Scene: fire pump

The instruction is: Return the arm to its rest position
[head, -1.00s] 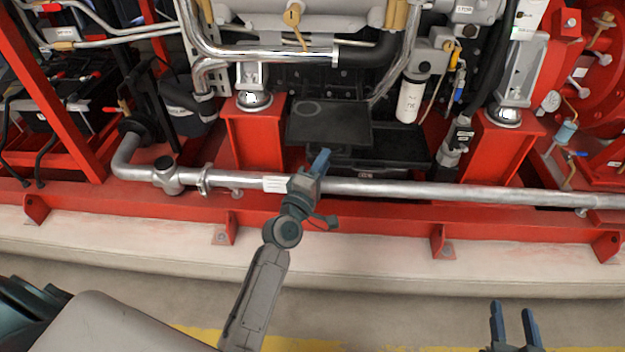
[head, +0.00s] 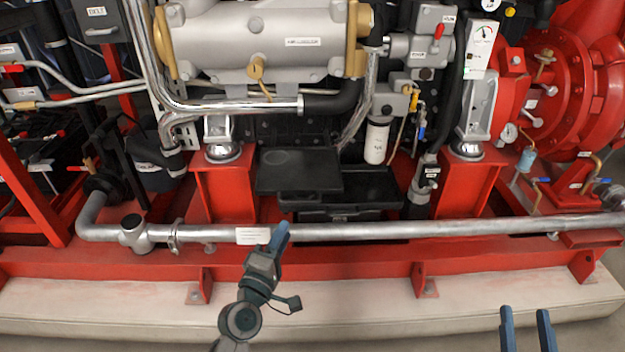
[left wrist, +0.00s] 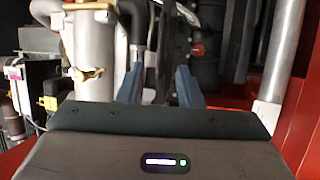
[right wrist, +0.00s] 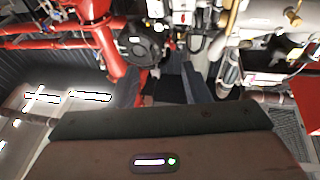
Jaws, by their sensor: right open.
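My left gripper (head: 280,238) is in the lower middle of the head view. It appears in front of the long silver pipe (head: 400,229), just right of the pipe's white label; I cannot tell how close it is. In the left wrist view its two blue fingers (left wrist: 160,86) stand apart with nothing held between them. My right gripper (head: 527,330) is at the lower right of the head view, in front of the pale plinth, with its fingers pointing up. It is open and empty; its fingers (right wrist: 167,84) are also apart in the right wrist view.
The red base frame (head: 340,262) with its brackets runs across, on a pale plinth (head: 340,307). Behind are red pedestals (head: 226,190), a black box (head: 345,195), a white filter (head: 376,143) and a red pump housing (head: 570,90). The floor in front looks clear.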

